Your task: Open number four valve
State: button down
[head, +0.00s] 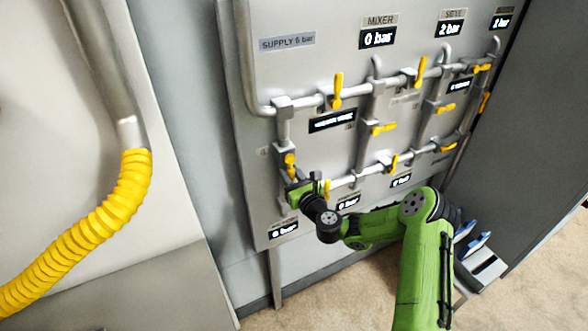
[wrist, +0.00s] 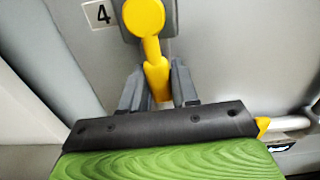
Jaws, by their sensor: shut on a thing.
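The number four valve has a yellow handle (wrist: 152,50) pointing down, below its round yellow hub. A label with the number 4 (wrist: 101,14) is to its left in the wrist view. My gripper (wrist: 158,88) is shut on the lower end of the handle, one dark finger on each side. In the head view, the valve's yellow handle (head: 290,160) is on the left vertical pipe, and my gripper (head: 296,186) is just below its hub. The gripper and wrist hide the handle's lower end in the head view.
The grey panel (head: 262,190) carries pipes with several other yellow valve handles, including one (head: 337,90) at upper left and one (head: 383,128) in the middle. Another yellow handle (wrist: 262,127) is close to my gripper's right. A yellow corrugated hose (head: 90,230) hangs at left.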

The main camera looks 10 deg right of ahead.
jog(key=shift+s+a+f+m, duration=0.1)
jog(key=shift+a+m, duration=0.1)
jog(key=shift+m, duration=0.2)
jog(key=c, duration=0.9)
grip_release()
jog(key=shift+c, duration=0.2)
jog(key=b+v, duration=0.3)
jog(key=v, duration=1.2)
jog(key=shift+s, duration=0.35)
jog(key=shift+d, duration=0.15)
